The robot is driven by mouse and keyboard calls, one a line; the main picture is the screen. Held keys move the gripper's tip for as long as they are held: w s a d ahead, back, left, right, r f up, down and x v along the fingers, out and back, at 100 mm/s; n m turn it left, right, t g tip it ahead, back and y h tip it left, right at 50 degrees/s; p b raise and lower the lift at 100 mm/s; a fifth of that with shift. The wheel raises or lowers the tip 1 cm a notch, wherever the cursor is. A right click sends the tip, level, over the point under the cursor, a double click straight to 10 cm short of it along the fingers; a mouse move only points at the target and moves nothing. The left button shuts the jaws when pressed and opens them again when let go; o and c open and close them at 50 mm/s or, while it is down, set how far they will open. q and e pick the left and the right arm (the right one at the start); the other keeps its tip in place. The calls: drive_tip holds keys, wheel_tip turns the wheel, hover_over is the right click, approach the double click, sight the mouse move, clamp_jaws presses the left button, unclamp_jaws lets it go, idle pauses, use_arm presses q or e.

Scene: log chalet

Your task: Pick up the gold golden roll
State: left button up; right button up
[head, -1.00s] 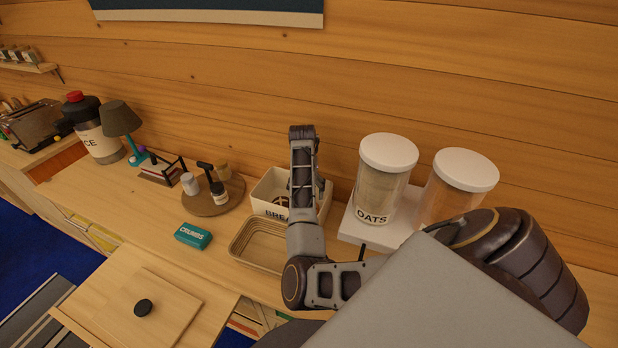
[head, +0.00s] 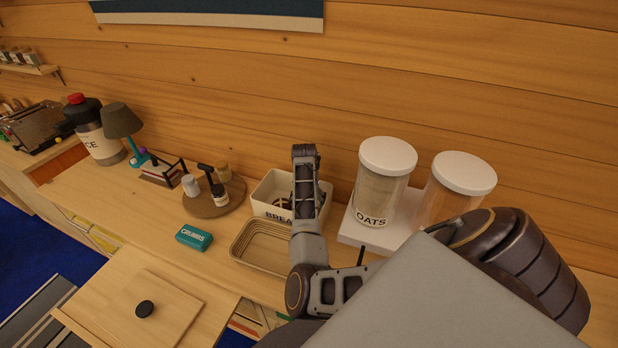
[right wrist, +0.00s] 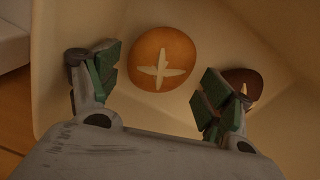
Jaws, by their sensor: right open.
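The golden roll (right wrist: 161,58), round with a pale cross on top, lies in the cream bread bin (head: 268,209). In the right wrist view it sits just beyond and between the spread fingers of my right gripper (right wrist: 160,85). The gripper is open with nothing between its pads. A dark brown roll (right wrist: 243,80) with a pale mark lies to the right, partly hidden behind the right finger. In the head view my right arm hides part of the bin, and the rolls cannot be made out. My left gripper is out of view.
Oats (head: 380,185) and another jar stand on a white riser (head: 350,231) to the right. A teal crumbs box (head: 194,238) and a round tray of small jars (head: 232,201) are left. Bin walls surround the gripper.

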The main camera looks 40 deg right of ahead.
drive_tip(key=shift+s+f, duration=0.1)
drive_tip(key=shift+f, duration=1.3)
drive_tip(key=c, duration=0.8)
drive_tip(key=shift+r, duration=0.15)
